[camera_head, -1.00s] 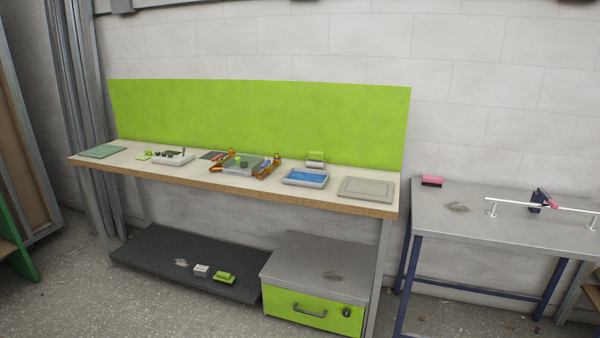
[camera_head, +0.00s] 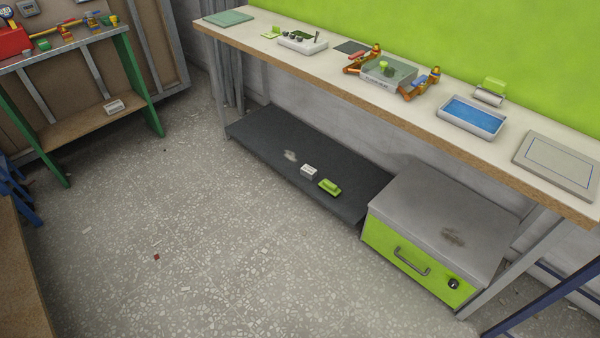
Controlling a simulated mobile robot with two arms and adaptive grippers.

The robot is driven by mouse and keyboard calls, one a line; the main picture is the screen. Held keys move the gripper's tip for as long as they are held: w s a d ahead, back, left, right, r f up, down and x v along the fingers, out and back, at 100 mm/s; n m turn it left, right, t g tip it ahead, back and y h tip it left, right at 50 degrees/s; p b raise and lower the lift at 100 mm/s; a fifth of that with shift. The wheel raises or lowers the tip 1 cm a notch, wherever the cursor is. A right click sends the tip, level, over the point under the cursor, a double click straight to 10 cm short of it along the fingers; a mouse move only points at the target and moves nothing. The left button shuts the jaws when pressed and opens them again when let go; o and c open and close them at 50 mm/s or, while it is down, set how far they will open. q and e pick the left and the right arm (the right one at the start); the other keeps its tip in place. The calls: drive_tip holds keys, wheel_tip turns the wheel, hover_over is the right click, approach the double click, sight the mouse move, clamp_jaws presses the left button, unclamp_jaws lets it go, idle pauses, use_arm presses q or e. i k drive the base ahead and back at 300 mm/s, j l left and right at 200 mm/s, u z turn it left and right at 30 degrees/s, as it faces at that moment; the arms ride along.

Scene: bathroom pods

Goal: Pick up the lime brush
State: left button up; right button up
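A lime block-shaped thing, which looks like the lime brush (camera_head: 330,187), lies on the low dark shelf (camera_head: 265,152) under the long workbench, close to the shelf's front edge. A small white block (camera_head: 308,172) lies just to its left, and a pale stain marks the shelf farther left. The lime brush is small in the picture, so its bristles cannot be made out. Neither of my grippers shows in the head view.
The workbench top (camera_head: 440,140) overhangs the shelf. A grey cabinet with a lime drawer (camera_head: 415,265) stands right of the shelf. The speckled floor (camera_head: 200,240) in front is largely clear. A green-legged table (camera_head: 150,85) stands at the left.

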sight(328, 186)
drive_tip(key=i+j+z, duration=0.1)
drive_tip(key=i, duration=0.35)
drive_tip(key=i+j, duration=0.35)
drive_tip(key=i+z, duration=0.05)
drive_tip(key=i, duration=0.05)
